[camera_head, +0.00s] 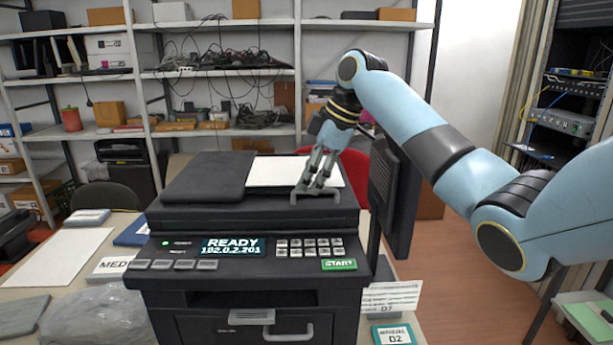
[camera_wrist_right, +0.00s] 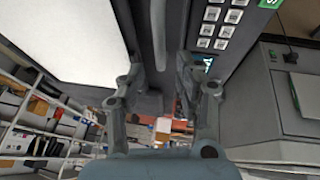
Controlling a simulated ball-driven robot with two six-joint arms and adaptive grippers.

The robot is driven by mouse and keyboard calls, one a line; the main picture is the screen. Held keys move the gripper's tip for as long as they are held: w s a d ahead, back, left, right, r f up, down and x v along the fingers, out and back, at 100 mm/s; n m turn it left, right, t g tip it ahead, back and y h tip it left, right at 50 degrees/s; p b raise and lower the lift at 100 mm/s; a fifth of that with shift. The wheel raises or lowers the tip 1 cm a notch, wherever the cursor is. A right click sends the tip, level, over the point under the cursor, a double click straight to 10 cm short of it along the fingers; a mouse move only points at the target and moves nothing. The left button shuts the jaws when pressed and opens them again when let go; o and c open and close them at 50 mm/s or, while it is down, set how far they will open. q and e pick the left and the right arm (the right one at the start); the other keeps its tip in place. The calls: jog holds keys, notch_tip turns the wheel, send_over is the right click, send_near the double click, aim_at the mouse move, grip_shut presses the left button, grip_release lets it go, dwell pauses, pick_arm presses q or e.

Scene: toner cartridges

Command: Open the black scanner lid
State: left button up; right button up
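The black scanner lid (camera_head: 260,200) lies flat and closed on top of the dark printer (camera_head: 250,300). A grey handle (camera_head: 318,198) sits at the lid's front right. My right gripper (camera_head: 314,182) points down at this handle from above, its fingertips close to it. In the right wrist view its two fingers (camera_wrist_right: 160,72) stand apart, with the grey handle bar (camera_wrist_right: 161,48) showing in the gap between them. I cannot tell whether either finger touches the bar. My left gripper is not in view.
A white sheet (camera_head: 283,172) and a raised black block (camera_head: 211,174) are on top of the lid. A dark monitor (camera_head: 391,196) stands close at the printer's right. The front panel carries a lit screen (camera_head: 233,247) and a green start button (camera_head: 339,264).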

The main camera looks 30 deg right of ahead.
jog(key=shift+x, duration=0.9)
jog(key=shift+c, duration=1.5)
grip_shut()
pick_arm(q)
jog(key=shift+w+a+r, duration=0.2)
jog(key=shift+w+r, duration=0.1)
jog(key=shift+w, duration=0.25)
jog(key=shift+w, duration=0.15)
